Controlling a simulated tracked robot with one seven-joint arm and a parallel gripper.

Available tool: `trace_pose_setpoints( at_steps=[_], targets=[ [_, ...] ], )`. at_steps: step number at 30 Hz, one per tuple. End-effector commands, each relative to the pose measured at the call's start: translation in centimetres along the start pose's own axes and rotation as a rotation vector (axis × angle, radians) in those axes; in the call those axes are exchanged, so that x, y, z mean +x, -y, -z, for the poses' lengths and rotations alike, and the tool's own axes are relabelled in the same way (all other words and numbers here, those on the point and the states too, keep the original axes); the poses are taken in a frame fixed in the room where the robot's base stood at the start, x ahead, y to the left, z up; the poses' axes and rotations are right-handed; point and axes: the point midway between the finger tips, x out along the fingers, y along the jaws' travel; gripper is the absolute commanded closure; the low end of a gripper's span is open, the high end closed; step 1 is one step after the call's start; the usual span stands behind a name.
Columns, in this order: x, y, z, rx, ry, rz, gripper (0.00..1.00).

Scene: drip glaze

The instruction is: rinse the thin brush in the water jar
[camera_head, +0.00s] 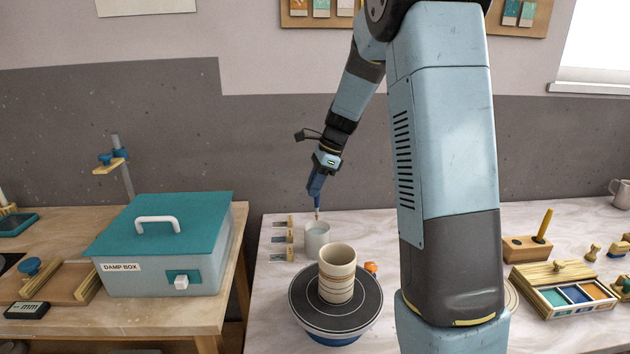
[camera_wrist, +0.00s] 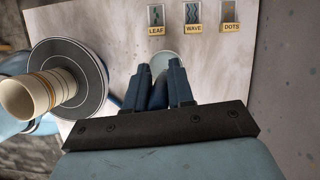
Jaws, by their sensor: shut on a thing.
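My gripper (camera_head: 316,192) points down above the whitish water jar (camera_head: 316,241) at the back of the table and is shut on the thin brush (camera_head: 317,210). A short, light piece of the brush shows below the fingers, its end just above or at the jar's mouth; I cannot tell whether it is inside. In the wrist view my gripper (camera_wrist: 160,88) hides most of the jar, whose pale round rim (camera_wrist: 166,54) shows beyond the fingers. The brush is not clearly visible there.
A striped cup (camera_head: 337,276) stands on a dark turntable (camera_head: 360,304) just in front of the jar. Sample tiles (camera_head: 290,238) lie left of the jar. An orange item (camera_head: 371,267) is beside the cup. The damp box (camera_head: 160,240) is on the left table.

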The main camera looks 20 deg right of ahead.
Motion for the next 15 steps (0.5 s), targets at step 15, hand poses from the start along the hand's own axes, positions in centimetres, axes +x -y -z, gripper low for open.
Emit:
trace_pose_setpoints(
  at_steps=[15],
  targets=[
    [3.8, 0.1, 1.8, 0.004, 0.0, 0.001, 1.0]
  ],
)
